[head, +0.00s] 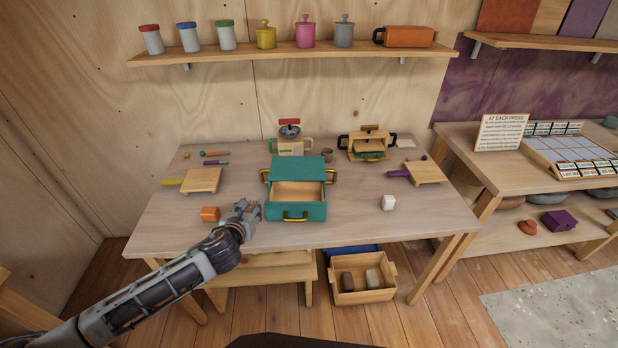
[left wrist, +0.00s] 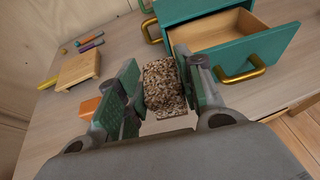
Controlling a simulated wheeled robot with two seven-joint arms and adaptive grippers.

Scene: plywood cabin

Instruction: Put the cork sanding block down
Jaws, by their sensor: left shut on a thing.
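The cork sanding block (left wrist: 163,84) is a brown speckled block between the fingers of my left gripper (left wrist: 160,92) in the left wrist view. The gripper is shut on it. In the head view my left gripper (head: 248,211) is low over the front left of the table (head: 345,222), between the orange block and the teal drawer box. The cork block is hard to make out there. I cannot tell whether its underside touches the table. My right gripper is not in view.
The teal box (head: 297,170) has its drawer (head: 298,211) pulled open and empty, just right of the gripper. An orange block (head: 210,214) lies to the left, near a small wooden board (head: 201,180).

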